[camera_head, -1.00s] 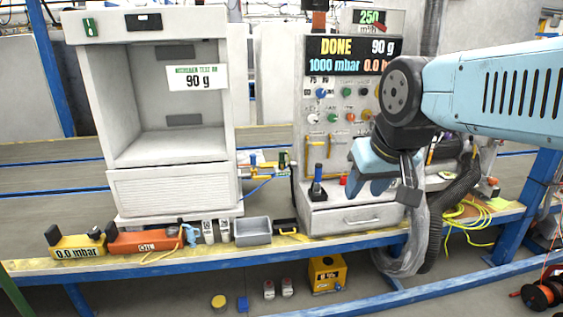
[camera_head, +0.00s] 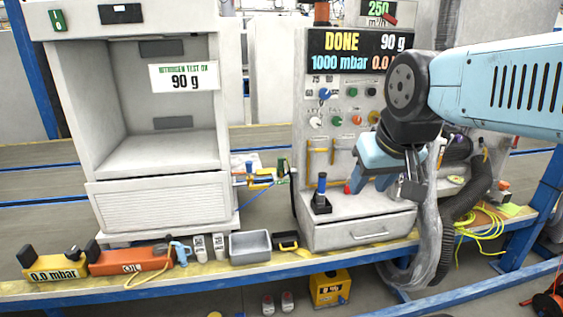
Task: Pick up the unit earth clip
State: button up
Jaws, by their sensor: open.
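I cannot tell for sure which small part is the unit earth clip. A small yellow, blue and green cluster of fittings (camera_head: 262,178) sits on the bench between the white cabinet and the control panel unit. My gripper (camera_head: 370,187) is light blue, points down and is open, with nothing seen between its fingers. It is over the front ledge of the panel unit, above the drawer. A small red piece (camera_head: 347,188) shows beside its left finger; I cannot tell whether they touch. The fingers hide part of the ledge.
A blue-handled black stand (camera_head: 320,196) is left of my gripper. The drawer (camera_head: 359,232) is shut. A grey tray (camera_head: 250,247), a black and yellow item (camera_head: 287,241) and a red-orange oil unit (camera_head: 130,261) line the bench front. A thick grey hose (camera_head: 462,212) hangs at right.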

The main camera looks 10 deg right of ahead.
aim_at(280, 167)
jog(key=u, duration=0.05)
jog(key=i, duration=1.25)
